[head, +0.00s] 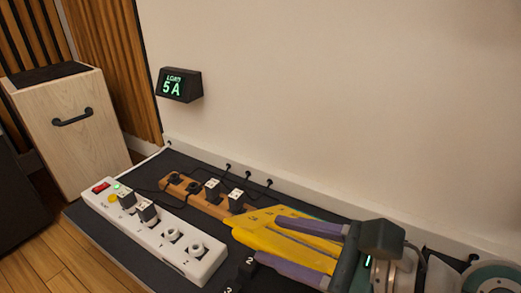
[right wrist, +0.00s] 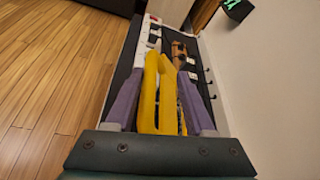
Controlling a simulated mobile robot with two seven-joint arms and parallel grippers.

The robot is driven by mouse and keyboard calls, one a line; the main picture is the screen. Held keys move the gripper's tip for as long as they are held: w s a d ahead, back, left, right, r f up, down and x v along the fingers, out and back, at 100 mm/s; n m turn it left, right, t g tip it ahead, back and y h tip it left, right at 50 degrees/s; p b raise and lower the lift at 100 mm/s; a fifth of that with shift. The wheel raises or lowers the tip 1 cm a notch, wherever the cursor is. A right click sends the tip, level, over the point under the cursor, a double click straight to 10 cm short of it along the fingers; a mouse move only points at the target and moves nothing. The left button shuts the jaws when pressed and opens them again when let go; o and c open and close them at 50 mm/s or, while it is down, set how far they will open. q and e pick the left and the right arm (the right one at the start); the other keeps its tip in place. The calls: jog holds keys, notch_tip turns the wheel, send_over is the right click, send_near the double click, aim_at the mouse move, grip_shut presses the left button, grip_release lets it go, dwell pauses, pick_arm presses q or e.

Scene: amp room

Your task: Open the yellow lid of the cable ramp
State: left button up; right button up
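The yellow cable ramp lid (head: 262,240) lies at the right end of the dark bench top, partly hidden by my right gripper. It also shows in the right wrist view (right wrist: 149,95) as long yellow strips. My right gripper (head: 268,239) has its purple fingers spread, one on each side of the yellow part. In the right wrist view the fingers (right wrist: 160,90) are wide apart, with a gap visible beside the right finger. I cannot tell whether the left finger touches the yellow, or how far the lid is raised. My left gripper is not in view.
A white power strip (head: 150,240) with plugs lies left of the ramp. A brown socket block (head: 200,197) with plugs and black cables lies behind it. A load display (head: 179,85) reading 5 A hangs on the wall. A wooden cabinet (head: 75,145) stands at left.

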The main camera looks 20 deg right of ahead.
jog(key=v, duration=1)
jog(key=shift+s+b, duration=0.25)
jog(key=shift+b, duration=0.2)
jog(key=shift+d, duration=0.1)
dwell(0.4)
